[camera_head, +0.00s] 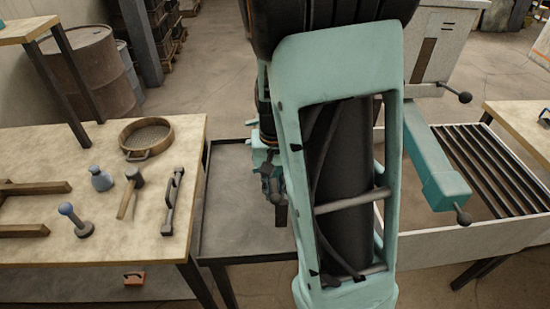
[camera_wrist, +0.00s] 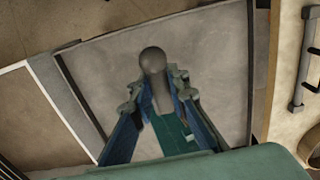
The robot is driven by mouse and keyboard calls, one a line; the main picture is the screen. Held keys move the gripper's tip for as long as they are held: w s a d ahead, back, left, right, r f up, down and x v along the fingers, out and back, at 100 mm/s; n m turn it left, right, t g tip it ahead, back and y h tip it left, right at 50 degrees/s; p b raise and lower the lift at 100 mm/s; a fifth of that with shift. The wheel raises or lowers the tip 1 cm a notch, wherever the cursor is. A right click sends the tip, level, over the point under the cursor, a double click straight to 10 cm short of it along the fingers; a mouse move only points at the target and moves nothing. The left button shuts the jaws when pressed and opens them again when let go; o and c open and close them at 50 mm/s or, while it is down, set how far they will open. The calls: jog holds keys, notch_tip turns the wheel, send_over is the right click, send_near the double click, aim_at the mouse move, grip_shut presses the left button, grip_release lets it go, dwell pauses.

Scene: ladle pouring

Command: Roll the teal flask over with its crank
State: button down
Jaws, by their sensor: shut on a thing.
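The teal flask (camera_head: 436,168) is a long block lying across the white frame at the right in the head view. A crank with a dark ball knob (camera_head: 462,215) shows at its near end. My gripper (camera_wrist: 158,92) is shut on a grey ball-ended handle (camera_wrist: 153,60), whose ball sticks out past the fingertips in the wrist view. I cannot tell what this handle belongs to. In the head view my gripper (camera_head: 268,170) is left of the flask and apart from its visible knob, over the grey tray table, partly hidden by my arm.
The white frame (camera_head: 482,238) with dark rails stands at the right. The grey tray table (camera_head: 228,222) in the middle is largely bare. The wooden table (camera_head: 110,245) at the left holds a sieve (camera_head: 147,137), a mallet (camera_head: 131,185), a bar handle (camera_head: 173,200) and a small blue-grey bottle (camera_head: 102,178).

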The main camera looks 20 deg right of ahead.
jog(key=s+d+f+b, duration=0.4)
jog(key=d+f+b, duration=0.4)
jog(key=d+b, duration=0.2)
jog(key=shift+d+f, duration=0.4)
jog(key=shift+d, duration=0.3)
jog(key=c, duration=1.8)
grip_release()
jog(key=shift+w+d, duration=0.1)
jog(key=shift+o, duration=1.1)
